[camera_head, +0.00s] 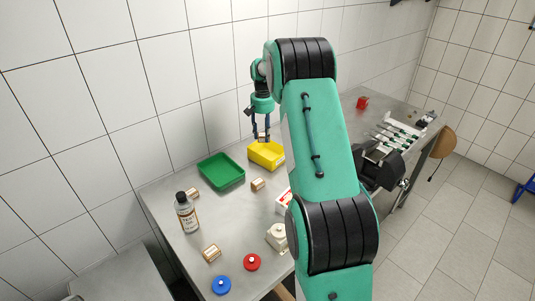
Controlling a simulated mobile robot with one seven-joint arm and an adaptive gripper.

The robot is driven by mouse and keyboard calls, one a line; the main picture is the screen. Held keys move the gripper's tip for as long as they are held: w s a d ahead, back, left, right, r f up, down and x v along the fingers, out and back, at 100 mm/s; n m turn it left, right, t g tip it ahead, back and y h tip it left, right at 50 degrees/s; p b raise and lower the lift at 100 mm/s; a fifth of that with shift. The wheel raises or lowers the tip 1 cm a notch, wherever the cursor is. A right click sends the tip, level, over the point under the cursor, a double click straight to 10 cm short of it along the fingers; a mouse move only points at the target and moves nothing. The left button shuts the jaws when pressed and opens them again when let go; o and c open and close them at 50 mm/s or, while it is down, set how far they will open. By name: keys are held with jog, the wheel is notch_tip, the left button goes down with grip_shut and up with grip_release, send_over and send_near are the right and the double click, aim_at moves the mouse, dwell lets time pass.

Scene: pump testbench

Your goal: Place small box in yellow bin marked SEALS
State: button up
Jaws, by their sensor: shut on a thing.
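The yellow bin (274,161) stands on the steel bench behind the green bin, partly hidden by my arm; its marking cannot be read. My gripper (262,138) points straight down over the bin's back left part. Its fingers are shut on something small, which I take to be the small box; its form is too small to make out. I cannot tell whether the fingertips are above the rim or inside the bin. Similar small tan-and-white boxes lie on the bench, one in front of the yellow bin (258,184) and one near the front (211,253).
A green bin (221,172) stands left of the yellow one. A dark-capped bottle (187,213) stands at the left. A red cube (362,102) is at the far back.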

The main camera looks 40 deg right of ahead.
aim_at(271, 155)
jog(key=w+d+f+m, duration=0.1)
jog(key=d+f, duration=0.4)
jog(key=d, duration=0.1)
jog(key=shift+w+f, duration=0.35)
jog(key=shift+f, duration=0.1)
jog(key=shift+d+f+b, duration=0.1)
jog(key=shift+f+b, duration=0.3)
jog(key=shift+f, duration=2.15)
jog(key=shift+f, duration=0.1)
jog(key=shift+f+b, duration=0.55)
jog(key=shift+f, duration=2.1)
jog(key=shift+f, duration=0.1)
